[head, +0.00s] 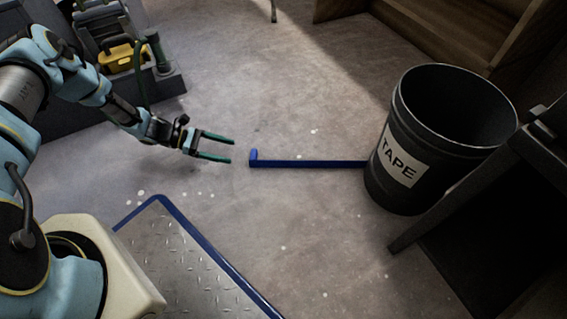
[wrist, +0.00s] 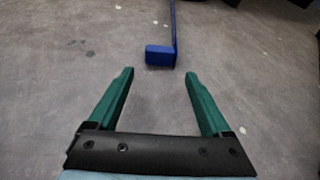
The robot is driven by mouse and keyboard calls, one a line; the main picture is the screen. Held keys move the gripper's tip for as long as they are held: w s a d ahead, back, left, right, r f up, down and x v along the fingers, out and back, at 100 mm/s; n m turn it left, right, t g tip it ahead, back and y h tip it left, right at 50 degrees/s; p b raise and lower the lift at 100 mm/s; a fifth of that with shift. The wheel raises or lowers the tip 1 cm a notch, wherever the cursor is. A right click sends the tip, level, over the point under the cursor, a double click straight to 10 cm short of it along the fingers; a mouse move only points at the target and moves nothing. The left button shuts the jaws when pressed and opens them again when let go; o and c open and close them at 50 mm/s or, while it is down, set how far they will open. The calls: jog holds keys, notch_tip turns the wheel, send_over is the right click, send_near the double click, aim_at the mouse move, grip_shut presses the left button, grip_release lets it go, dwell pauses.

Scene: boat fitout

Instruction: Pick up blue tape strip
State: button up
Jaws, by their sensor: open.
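The blue tape strip (head: 315,163) lies flat on the floor in the head view, reaching from the middle to the foot of the black bucket. Its left end is a raised, thicker blue tab. The strip's far end is at or behind the bucket, so I cannot tell where it ends. My gripper (head: 232,149) is open and empty, left of the tab and apart from it. In the wrist view the tab of the strip (wrist: 160,55) shows just beyond and between the green fingertips of my gripper (wrist: 158,72).
A black bucket (head: 403,85) labelled TAPE stands at the right. A metal tread plate (head: 185,260) with blue edging lies in front. A dark piece of furniture (head: 510,180) stands at the far right, a wooden cabinet (head: 430,25) behind. The floor around the strip's tab is clear.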

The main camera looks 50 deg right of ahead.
aim_at(253, 162)
jog(key=b+x, duration=0.3)
jog(key=x, duration=0.5)
jog(key=shift+s+f+b, duration=0.1)
jog(key=shift+f+b, duration=0.05)
jog(key=shift+b, duration=0.2)
jog(key=c, duration=1.1)
